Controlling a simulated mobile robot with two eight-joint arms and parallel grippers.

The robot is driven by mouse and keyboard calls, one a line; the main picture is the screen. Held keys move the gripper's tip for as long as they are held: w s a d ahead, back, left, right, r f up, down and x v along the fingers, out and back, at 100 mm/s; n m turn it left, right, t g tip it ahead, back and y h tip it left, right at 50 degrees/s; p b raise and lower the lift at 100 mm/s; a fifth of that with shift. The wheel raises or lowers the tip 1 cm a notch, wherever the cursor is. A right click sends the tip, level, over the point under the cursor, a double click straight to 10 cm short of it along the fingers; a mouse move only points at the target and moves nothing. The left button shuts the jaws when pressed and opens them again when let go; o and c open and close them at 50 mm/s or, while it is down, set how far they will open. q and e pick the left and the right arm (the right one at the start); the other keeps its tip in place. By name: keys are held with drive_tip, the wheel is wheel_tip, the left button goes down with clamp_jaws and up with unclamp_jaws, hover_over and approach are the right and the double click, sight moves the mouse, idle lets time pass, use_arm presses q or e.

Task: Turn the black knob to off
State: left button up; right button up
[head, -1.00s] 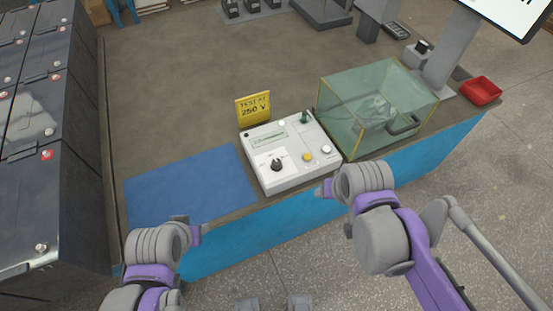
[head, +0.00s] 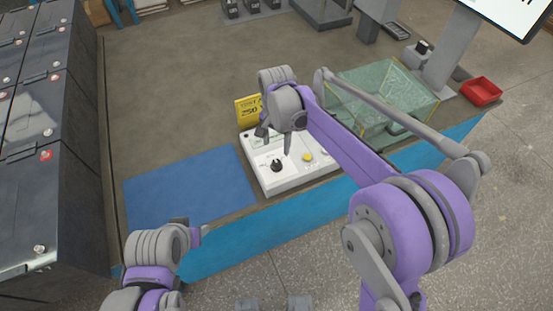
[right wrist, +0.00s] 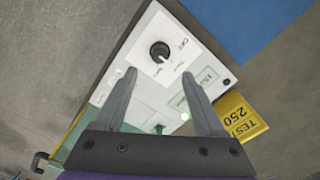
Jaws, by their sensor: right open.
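The black knob (head: 276,166) sits on the white panel of a tester box (head: 262,182). In the right wrist view the knob (right wrist: 159,50) is round and dark, with small labels around it; I cannot tell for sure which label it points to. My right gripper (head: 275,142) is above the box, fingers pointing down, just behind the knob. In the right wrist view its open, empty fingers (right wrist: 159,77) are spread, with the knob beyond the tips and apart from them. My left gripper (head: 200,234) is low at the table's front edge; its jaw gap does not show.
A red tray (head: 481,91) is far right.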

sight(277, 162)
wheel_tip(277, 162, down, 9)
drive_tip(key=shift+r, duration=0.1)
idle(0.3)
clamp_jaws()
